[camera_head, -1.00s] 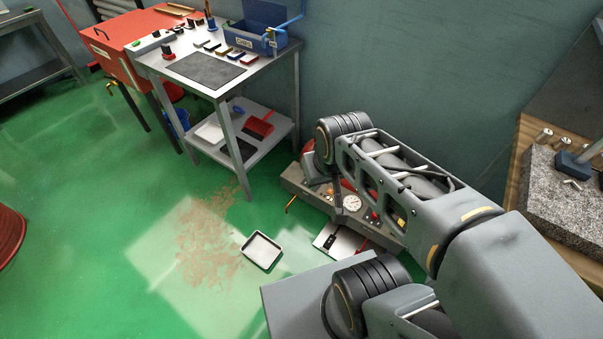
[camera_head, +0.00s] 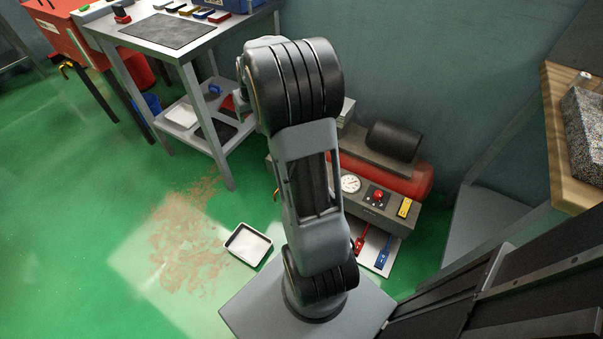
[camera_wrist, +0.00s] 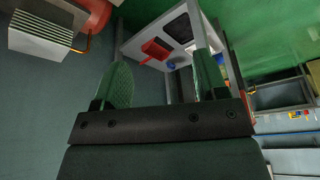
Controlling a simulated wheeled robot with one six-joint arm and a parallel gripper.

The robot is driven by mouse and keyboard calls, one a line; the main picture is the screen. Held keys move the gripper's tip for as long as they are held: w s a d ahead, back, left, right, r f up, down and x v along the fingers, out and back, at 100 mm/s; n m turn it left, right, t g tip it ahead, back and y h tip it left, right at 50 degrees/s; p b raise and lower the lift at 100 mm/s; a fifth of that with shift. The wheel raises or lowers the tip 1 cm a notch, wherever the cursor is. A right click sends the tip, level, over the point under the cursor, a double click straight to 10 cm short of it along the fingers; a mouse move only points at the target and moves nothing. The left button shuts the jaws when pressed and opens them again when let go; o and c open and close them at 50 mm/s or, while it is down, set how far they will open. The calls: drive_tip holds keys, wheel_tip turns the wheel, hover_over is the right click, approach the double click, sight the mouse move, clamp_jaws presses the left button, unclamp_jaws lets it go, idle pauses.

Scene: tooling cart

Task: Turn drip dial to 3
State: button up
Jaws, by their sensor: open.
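My gripper (camera_wrist: 162,80) shows in the wrist view with its two green fingers wide apart and nothing between them. In the head view my own arm hides it. I cannot make out a dial marked for drip, nor its setting. A grey control panel (camera_head: 370,212) stands low by the wall, with a white round gauge (camera_head: 350,184), a red knob or button (camera_head: 378,195) and a yellow plate (camera_head: 404,208). My arm covers the panel's left part. In the wrist view my gripper is apart from the cart's shelf (camera_wrist: 135,42), which appears beyond the fingers.
A red tank (camera_head: 412,180) with a black cylinder (camera_head: 395,140) lies behind the panel. Red and blue tags (camera_head: 382,250) lie below it. A white tray (camera_head: 248,244) is on the floor. A metal table (camera_head: 185,48) stands upper left and a wooden bench (camera_head: 565,150) right.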

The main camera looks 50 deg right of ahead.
drive_tip(key=d+f+m+h+b, duration=0.15)
drive_tip(key=d+f+b, duration=0.45)
drive_tip(key=d+f, duration=0.9)
drive_tip(key=d+f+m+b, duration=0.2)
drive_tip(key=d+f+b, duration=0.6)
drive_tip(key=f, duration=1.2)
drive_tip(key=shift+n, duration=0.25)
drive_tip(key=b+x, duration=0.1)
drive_tip(key=x, duration=0.3)
drive_tip(key=b+x, duration=0.2)
drive_tip(key=x, duration=0.3)
drive_tip(key=b+x, duration=0.1)
drive_tip(key=x, duration=0.3)
drive_tip(key=shift+s+d+f+b, duration=0.25)
drive_tip(key=shift+f+b, duration=0.1)
drive_tip(key=shift+f, duration=0.1)
drive_tip(key=shift+c, duration=0.2)
drive_tip(key=c, duration=0.8)
